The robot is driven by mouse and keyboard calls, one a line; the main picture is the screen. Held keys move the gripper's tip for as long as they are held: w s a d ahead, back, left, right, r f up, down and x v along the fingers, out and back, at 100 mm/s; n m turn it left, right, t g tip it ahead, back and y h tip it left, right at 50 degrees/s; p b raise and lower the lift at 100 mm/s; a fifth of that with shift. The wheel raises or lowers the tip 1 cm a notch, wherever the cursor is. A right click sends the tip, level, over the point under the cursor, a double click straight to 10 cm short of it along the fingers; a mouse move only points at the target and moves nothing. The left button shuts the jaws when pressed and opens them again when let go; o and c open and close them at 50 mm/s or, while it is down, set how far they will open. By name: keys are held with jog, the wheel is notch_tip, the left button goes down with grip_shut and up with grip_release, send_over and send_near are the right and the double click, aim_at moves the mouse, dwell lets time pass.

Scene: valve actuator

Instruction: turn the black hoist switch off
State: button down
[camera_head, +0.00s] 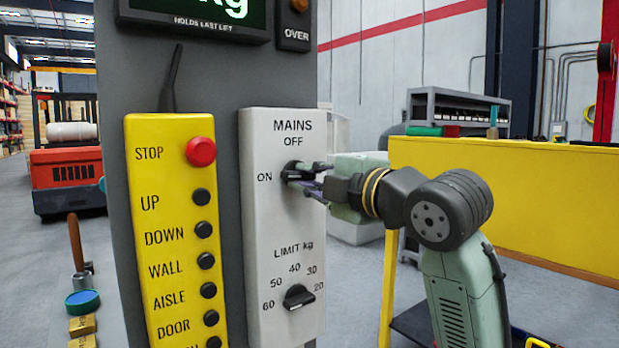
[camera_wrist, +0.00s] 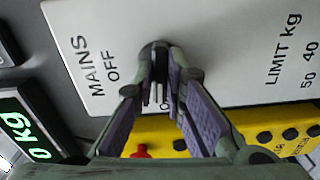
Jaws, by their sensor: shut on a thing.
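The black mains switch (camera_head: 291,171) is a rotary knob on the white panel (camera_head: 258,225), with OFF printed above it and ON to its left. My gripper (camera_head: 313,177) reaches in from the right and is shut on the knob. In the wrist view the panel looks turned on its side, and the knob (camera_wrist: 155,50) sits between the fingertips of my gripper (camera_wrist: 160,80). A pale strip between the fingers runs toward the ON side, but the fingers partly cover the knob, so its exact setting is hard to tell.
Below is a black limit knob (camera_head: 299,297). A yellow control box (camera_head: 176,235) with a red stop button (camera_head: 201,151) and several black buttons stands to the left. A display (camera_head: 205,14) is above. A yellow bench (camera_head: 510,200) stands behind my arm.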

jog(key=m, duration=0.7)
jog(key=shift+m, duration=0.4)
jog(key=m, duration=0.4)
jog(key=shift+p, duration=0.3)
jog(key=shift+m, duration=2.1)
jog(key=c, duration=1.6)
grip_release()
jog(key=shift+c, duration=0.2)
